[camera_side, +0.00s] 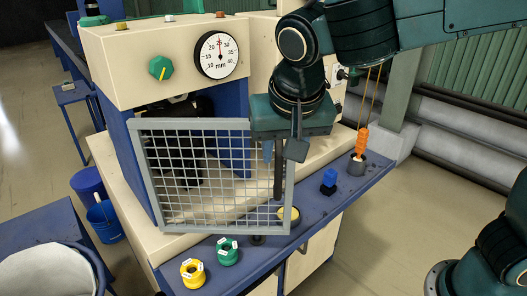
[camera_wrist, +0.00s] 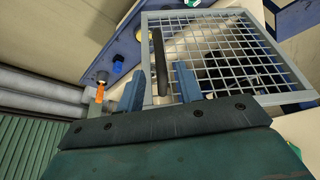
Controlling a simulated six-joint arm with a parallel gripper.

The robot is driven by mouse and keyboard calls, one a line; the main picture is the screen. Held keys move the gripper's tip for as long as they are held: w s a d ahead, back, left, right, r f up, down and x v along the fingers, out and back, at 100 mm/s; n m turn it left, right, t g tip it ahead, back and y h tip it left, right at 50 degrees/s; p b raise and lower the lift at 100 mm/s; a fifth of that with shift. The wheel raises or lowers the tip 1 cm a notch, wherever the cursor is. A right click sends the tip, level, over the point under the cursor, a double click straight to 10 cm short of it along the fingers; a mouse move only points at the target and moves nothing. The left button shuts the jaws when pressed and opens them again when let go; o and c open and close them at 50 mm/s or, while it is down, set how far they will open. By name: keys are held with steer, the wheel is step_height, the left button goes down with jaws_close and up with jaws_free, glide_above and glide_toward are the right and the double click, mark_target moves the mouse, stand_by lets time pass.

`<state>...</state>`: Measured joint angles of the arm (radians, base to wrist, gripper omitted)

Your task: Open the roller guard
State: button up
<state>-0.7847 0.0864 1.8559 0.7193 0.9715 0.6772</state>
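The roller guard is a grey wire-mesh panel (camera_side: 147,175) in front of the cream and blue machine's opening. It stands at an angle, its right edge out past the machine's right post. It fills the upper right of the wrist view (camera_wrist: 215,15). A dark upright bar handle (camera_side: 279,182) is by its right edge. My gripper (camera_side: 282,155) is at the handle's upper part. In the wrist view my gripper (camera_wrist: 160,70) has its fingers apart, with the handle (camera_wrist: 158,50) between or just beyond them. I cannot tell whether they touch it.
A dial (camera_side: 220,55) and green knob (camera_side: 160,67) are above.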

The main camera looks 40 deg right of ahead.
mark_target(280, 164)
steer(key=shift+x, duration=3.35)
steer(key=shift+c, duration=0.3)
jaws_close()
